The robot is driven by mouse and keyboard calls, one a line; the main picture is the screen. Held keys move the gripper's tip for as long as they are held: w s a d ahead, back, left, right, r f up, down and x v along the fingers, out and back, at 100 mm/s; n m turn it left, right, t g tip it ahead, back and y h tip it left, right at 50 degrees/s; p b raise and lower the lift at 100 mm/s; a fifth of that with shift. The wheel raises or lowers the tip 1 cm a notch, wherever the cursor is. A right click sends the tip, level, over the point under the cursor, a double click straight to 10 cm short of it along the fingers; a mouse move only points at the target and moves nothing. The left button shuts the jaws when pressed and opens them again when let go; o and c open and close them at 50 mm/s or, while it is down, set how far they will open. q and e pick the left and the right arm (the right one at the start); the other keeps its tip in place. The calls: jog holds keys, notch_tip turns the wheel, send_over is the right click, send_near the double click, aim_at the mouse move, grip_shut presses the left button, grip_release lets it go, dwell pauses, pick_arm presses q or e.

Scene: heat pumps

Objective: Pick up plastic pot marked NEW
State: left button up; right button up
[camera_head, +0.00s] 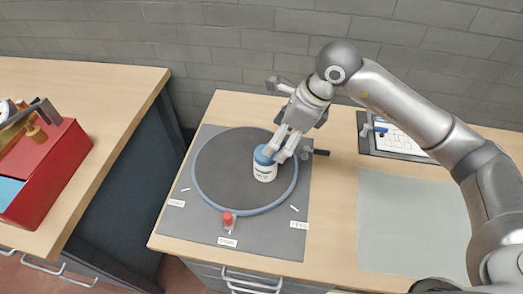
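A white plastic pot (265,174) with a blue lid and dark lettering on its side stands upright on the round dark disc with a blue-grey rim (230,165). The lettering is too small to read for sure. My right gripper (276,156) reaches down from above right, with its fingers at the lid and upper right side of the pot. The fingers hide part of the lid. I cannot tell whether they are closed on the pot or only beside it. My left gripper is not in view.
A small red item (228,219) stands at the disc's front edge, on a dark mat (190,222) with white labels. A dark-handled item (314,152) lies right of the gripper. A red toolbox (50,170) is on the left bench.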

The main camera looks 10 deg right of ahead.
aim_at(273, 155)
jog(key=x, duration=0.2)
jog(key=shift+s+a+f, duration=0.15)
jog(key=shift+a+f, duration=0.05)
jog(key=shift+f, duration=0.05)
jog(key=shift+s+a+f+p, duration=0.15)
jog(key=shift+f+p, duration=0.1)
jog(key=shift+f, duration=0.15)
jog(key=shift+a+f+p, duration=0.2)
jog(key=shift+f, duration=0.2)
jog(key=shift+a+f, duration=0.1)
jog(key=shift+f, duration=0.15)
jog(key=p+x, duration=0.2)
jog(key=x, duration=0.2)
jog(key=shift+f, duration=0.3)
jog(key=shift+a+f, duration=0.1)
jog(key=shift+f, duration=0.25)
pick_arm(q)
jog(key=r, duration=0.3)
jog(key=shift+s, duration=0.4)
pick_arm(e)
jog(key=c, duration=0.7)
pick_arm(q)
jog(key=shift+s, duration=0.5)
pick_arm(e)
jog(key=c, duration=0.5)
